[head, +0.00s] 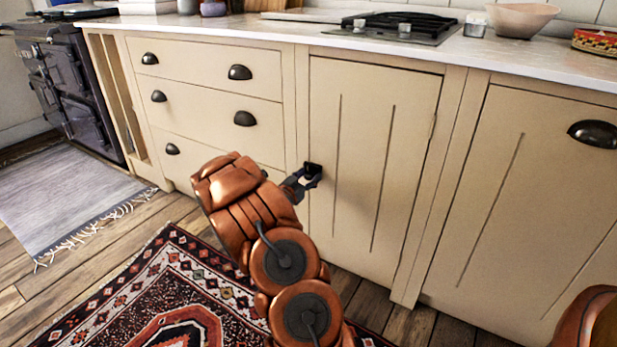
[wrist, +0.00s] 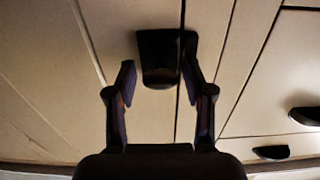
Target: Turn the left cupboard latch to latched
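The left cupboard door (head: 365,150) is cream and stands closed to the right of the drawers. Its latch (head: 313,171) is a small dark piece at the door's left edge, partly hidden by my gripper (head: 301,181) in the head view. In the wrist view the latch (wrist: 159,58) is a dark block, lying across the seam beside the door. My gripper (wrist: 159,74) is open there, with one finger on each side of the latch. The right finger is close to the latch; I cannot tell whether it touches. The latch's exact turn is hard to read.
Drawers with dark cup handles (head: 240,72) are left of the door. Another cupboard door (head: 530,190) with a cup handle is at the right. A pale worktop (head: 280,30) runs above. A patterned rug (head: 150,290) lies on the wooden floor.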

